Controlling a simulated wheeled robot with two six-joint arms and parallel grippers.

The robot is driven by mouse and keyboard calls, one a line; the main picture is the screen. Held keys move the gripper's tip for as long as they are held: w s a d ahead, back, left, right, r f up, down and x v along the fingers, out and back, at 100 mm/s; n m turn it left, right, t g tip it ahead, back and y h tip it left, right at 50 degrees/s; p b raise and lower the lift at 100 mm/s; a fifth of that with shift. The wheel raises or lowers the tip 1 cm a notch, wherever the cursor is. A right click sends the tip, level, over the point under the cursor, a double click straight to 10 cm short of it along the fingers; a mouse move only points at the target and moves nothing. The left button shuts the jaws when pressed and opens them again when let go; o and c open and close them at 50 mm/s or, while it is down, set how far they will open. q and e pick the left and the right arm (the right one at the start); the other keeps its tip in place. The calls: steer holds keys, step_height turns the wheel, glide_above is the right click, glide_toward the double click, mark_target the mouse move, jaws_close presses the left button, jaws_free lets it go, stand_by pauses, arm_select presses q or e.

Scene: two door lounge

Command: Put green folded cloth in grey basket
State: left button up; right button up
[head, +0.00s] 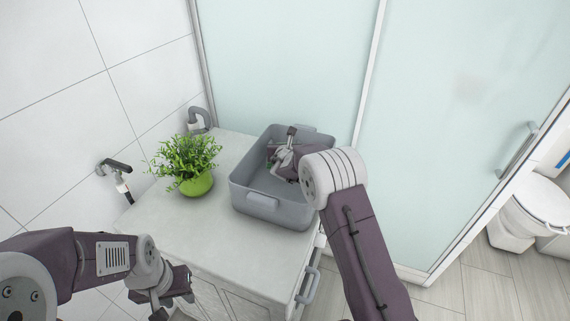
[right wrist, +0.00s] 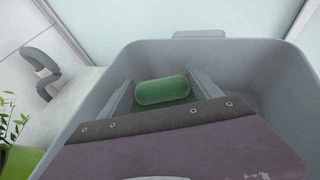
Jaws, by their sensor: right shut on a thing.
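The grey basket (head: 268,209) stands on the light countertop, and it fills most of the right wrist view (right wrist: 265,75). My right gripper (head: 279,158) reaches down inside the basket. In the right wrist view its two fingers (right wrist: 163,93) are shut on the green folded cloth (right wrist: 163,90), which shows as a rounded green roll between them, inside the basket walls.
A plant in a green pot (head: 197,184) stands on the counter (head: 180,220) left of the basket. A grey tap (head: 200,117) is behind it. Frosted glass panels (head: 290,65) rise behind the counter. A toilet (head: 535,205) is at the far right.

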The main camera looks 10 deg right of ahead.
steer(key=shift+s+f, duration=0.15)
steer(key=shift+f, duration=0.4)
steer(key=shift+s, duration=0.2)
step_height(320, 180, down, 4)
steer(key=shift+w+f, duration=0.1)
steer(key=shift+w, duration=0.05)
steer(key=o, duration=1.4)
arm_select(q)
steer(key=shift+s+f, duration=0.15)
steer(key=shift+s, duration=0.05)
steer(key=shift+f+b, duration=0.7)
steer(key=shift+b, duration=0.15)
arm_select(e)
steer(key=v, duration=1.2)
